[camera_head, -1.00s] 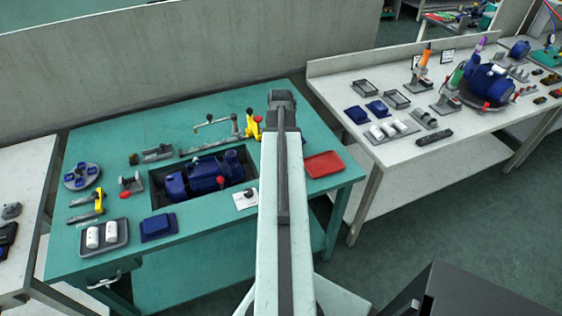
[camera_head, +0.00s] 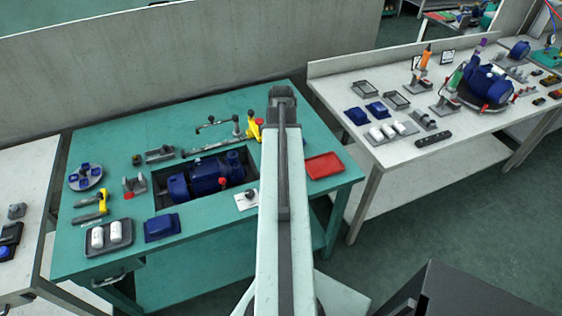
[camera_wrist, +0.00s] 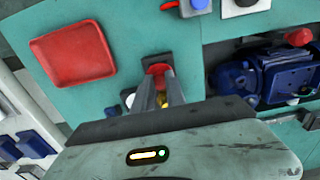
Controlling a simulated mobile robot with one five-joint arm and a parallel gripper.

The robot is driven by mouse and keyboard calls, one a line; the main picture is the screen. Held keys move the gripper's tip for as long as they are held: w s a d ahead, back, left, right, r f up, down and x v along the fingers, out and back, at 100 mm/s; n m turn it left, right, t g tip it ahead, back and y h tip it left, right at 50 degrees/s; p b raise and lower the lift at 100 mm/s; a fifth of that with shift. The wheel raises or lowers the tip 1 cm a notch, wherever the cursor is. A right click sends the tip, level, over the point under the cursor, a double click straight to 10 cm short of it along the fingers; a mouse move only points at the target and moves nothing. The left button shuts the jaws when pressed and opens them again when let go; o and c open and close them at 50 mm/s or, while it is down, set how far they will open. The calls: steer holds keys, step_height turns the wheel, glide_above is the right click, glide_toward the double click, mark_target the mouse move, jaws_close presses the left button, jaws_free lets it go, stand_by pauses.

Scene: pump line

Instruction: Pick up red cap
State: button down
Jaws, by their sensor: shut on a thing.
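The red cap (camera_wrist: 159,69) shows in the wrist view between the tips of my gripper (camera_wrist: 160,83). The grey fingers are closed on it and cover its near side. A dark plate (camera_wrist: 184,62) lies around or under it on the green bench; I cannot tell whether the cap touches the plate. In the head view my arm hides the gripper and the cap.
A red tray (camera_head: 324,166) lies on the green bench, left of the gripper in the wrist view (camera_wrist: 73,54). A blue pump (camera_head: 205,178) sits in a dark recess. A white plate with a knob (camera_head: 246,203) lies beside it. Bare bench (camera_wrist: 125,25) shows around the tray.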

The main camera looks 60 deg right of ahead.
steer(key=shift+r+p, duration=1.3)
steer(key=shift+r, duration=0.25)
